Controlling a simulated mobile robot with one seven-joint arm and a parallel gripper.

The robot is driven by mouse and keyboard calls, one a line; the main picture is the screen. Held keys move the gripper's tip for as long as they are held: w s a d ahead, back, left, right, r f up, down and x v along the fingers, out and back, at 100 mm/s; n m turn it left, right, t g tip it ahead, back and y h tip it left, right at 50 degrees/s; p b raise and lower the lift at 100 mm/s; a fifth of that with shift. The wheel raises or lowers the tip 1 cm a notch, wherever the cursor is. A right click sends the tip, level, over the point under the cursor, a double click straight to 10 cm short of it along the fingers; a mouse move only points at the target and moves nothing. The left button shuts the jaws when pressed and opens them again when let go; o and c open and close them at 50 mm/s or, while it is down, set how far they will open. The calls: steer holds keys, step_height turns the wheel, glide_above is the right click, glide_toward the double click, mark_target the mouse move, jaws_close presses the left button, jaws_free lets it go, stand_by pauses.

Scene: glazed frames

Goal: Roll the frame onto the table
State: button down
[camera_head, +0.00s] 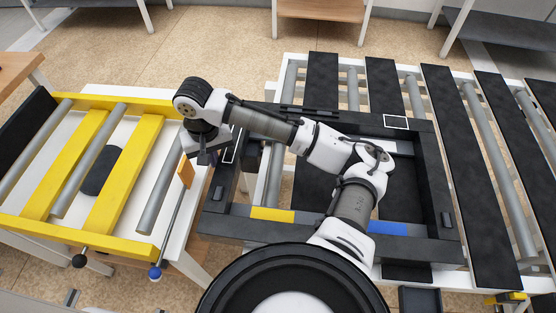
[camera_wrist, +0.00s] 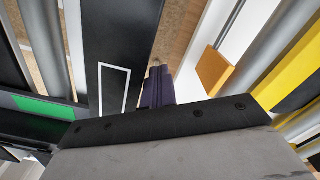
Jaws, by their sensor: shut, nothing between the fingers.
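The dark grey rectangular frame (camera_head: 437,190) lies on the right-hand roller table (camera_head: 500,190), which has black slats and grey rollers. A yellow patch (camera_head: 272,214) and a blue patch (camera_head: 388,228) mark its near bar. Its left side reaches the gap before the yellow-railed roller table (camera_head: 105,220). My gripper (camera_head: 207,158) is shut and empty, pointing down close to the frame's left bar; contact cannot be told. In the wrist view my fingertips (camera_wrist: 158,85) are beside the frame's dark bar (camera_wrist: 120,50) with a white outline. My arm hides part of the frame.
An orange block (camera_head: 186,172) on a rod stands at the yellow table's right edge, close to my gripper. Knobbed levers, one black (camera_head: 80,260) and one blue (camera_head: 155,272), stick out at its front. Floor shows between the tables.

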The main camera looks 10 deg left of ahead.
steer(key=shift+d+b, duration=1.2)
steer(key=shift+d, duration=10.05)
